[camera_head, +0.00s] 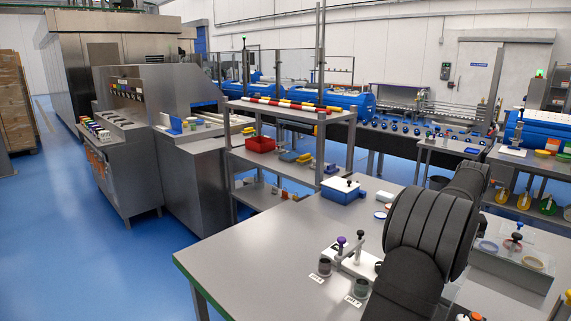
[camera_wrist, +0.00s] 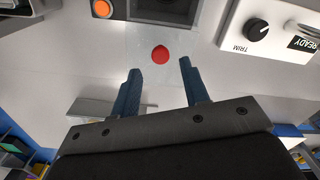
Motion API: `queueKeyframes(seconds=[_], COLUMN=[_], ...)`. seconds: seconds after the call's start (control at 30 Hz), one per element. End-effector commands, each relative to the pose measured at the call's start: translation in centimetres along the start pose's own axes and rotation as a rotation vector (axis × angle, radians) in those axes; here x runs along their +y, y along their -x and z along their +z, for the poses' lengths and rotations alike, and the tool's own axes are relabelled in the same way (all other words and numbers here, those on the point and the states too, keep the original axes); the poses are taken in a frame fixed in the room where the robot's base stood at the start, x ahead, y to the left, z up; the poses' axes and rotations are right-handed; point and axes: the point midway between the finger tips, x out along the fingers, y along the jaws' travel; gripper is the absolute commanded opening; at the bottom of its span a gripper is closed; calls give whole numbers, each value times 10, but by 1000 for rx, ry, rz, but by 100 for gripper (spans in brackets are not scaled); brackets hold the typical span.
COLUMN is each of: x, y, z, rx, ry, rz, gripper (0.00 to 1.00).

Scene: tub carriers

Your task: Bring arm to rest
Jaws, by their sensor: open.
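My gripper (camera_wrist: 157,82) shows in the wrist view with two blue fingers spread apart and nothing between them. Beyond the fingertips a round red thing (camera_wrist: 160,53) lies on the pale surface; it is apart from the fingers. In the head view my dark arm reaches over the right part of the grey table (camera_head: 250,245). The gripper itself is hidden in the head view.
A white fixture with a purple knob (camera_head: 341,240) stands left of my arm. A blue and white box (camera_head: 343,190) is at the table's back. The table's left front is clear.

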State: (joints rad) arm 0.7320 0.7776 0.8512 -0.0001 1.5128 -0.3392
Motion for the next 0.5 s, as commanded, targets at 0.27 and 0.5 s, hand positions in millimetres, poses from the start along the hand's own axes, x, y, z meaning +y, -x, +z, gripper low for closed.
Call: queueKeyframes(seconds=[0.27,0.5], x=[0,0], y=[-31,-33], z=[0,1], rx=[-1,1], ry=[0,0], rz=[0,0], gripper=[42,42])
